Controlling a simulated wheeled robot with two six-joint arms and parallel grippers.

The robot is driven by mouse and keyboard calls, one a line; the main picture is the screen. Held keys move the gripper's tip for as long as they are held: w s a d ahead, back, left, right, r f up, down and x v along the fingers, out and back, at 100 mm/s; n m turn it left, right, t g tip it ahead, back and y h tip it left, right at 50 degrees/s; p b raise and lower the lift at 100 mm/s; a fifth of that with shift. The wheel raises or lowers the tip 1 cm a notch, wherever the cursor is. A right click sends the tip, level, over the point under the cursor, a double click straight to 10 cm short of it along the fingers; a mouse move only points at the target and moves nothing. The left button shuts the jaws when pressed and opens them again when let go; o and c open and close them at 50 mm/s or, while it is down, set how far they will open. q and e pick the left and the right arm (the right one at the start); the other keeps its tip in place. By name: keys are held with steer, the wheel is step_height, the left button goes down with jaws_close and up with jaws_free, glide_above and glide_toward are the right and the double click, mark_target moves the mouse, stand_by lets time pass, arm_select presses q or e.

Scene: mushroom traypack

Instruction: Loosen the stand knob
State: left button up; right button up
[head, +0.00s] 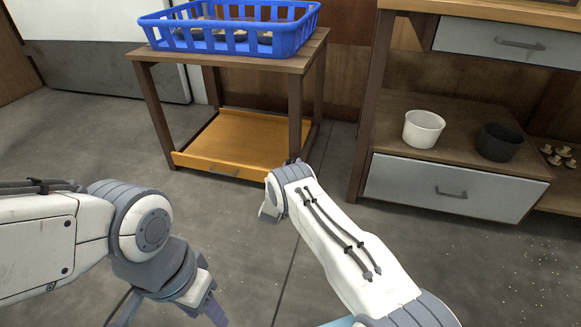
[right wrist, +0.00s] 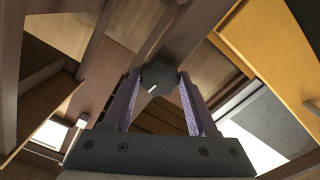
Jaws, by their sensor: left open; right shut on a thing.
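The stand knob (right wrist: 160,76) is a dark, lobed knob with a small white mark on its face, seen in the right wrist view. My right gripper (right wrist: 159,80) is shut on it, with one purple-grey finger at each side. In the head view my right arm reaches to the right front leg of the small wooden stand (head: 296,108); the arm hides the knob and the gripper there. My left gripper (head: 208,305) is open and empty, low over the floor at the bottom left, apart from the stand.
A blue basket (head: 226,38) with brownish contents sits on the stand's top. The stand has an orange lower board (head: 235,143). To the right, a wooden shelf unit holds a white pot (head: 423,130), a black pot (head: 499,142) and several mushrooms (head: 557,155). The floor between is clear.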

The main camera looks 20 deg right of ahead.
steer(key=o, duration=1.4)
steer(key=shift+c, duration=0.2)
steer(key=p+v, duration=0.6)
steer(key=v, duration=0.4)
steer(key=shift+s+a, duration=0.2)
